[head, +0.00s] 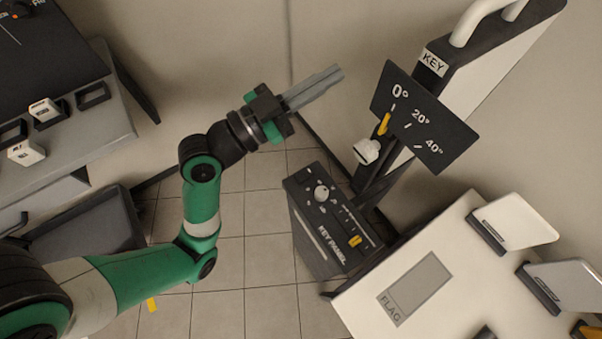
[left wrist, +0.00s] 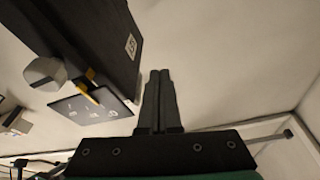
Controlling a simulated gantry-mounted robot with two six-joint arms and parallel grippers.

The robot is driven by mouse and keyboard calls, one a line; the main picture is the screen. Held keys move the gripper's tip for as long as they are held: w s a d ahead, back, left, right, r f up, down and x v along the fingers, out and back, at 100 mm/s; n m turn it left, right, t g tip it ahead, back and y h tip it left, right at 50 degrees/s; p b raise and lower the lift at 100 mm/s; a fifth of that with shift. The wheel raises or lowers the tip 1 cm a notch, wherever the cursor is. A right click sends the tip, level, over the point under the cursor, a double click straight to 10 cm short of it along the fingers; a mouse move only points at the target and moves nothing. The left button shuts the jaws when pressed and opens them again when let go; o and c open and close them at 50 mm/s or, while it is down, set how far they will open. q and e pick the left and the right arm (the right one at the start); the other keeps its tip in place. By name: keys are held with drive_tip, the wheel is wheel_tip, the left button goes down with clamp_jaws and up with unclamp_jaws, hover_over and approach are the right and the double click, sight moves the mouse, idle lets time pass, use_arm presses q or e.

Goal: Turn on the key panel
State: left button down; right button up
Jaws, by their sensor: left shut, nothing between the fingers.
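The key panel (head: 332,226) is a dark box in the lower middle of the head view, labelled KEY PANEL. It has a white round knob (head: 321,193), a row of small marks and a yellow piece (head: 355,241) on its top face. My left gripper (head: 338,74) is shut and empty, above and apart from the panel, pointing to the upper right. In the left wrist view its fingers (left wrist: 160,80) lie together. The dark angle plate (head: 424,118), marked 0°, 20° and 40°, has a yellow pointer (head: 384,124) and a white knob (head: 367,151) beside it. My right gripper is not in view.
A post labelled KEY (head: 434,62) stands at the upper right. A white table (head: 440,270) with a FLAG label and tilted plates is at the lower right. A grey bench (head: 95,130) with small white blocks is at the left. Tiled floor lies between.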

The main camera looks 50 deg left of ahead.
use_arm(q)
drive_tip(key=s+f+n+y+b, duration=0.1)
drive_tip(key=s+f+n+b, duration=0.1)
drive_tip(key=s+f, duration=0.5)
drive_tip(key=s+a+f+n+g+y+b, duration=0.1)
drive_tip(key=s+f, duration=0.7)
drive_tip(key=f, duration=0.9)
drive_tip(key=shift+s+a+n+b, duration=0.25)
drive_tip(key=shift+a+n+b, duration=0.05)
drive_tip(key=shift+n+b, duration=0.2)
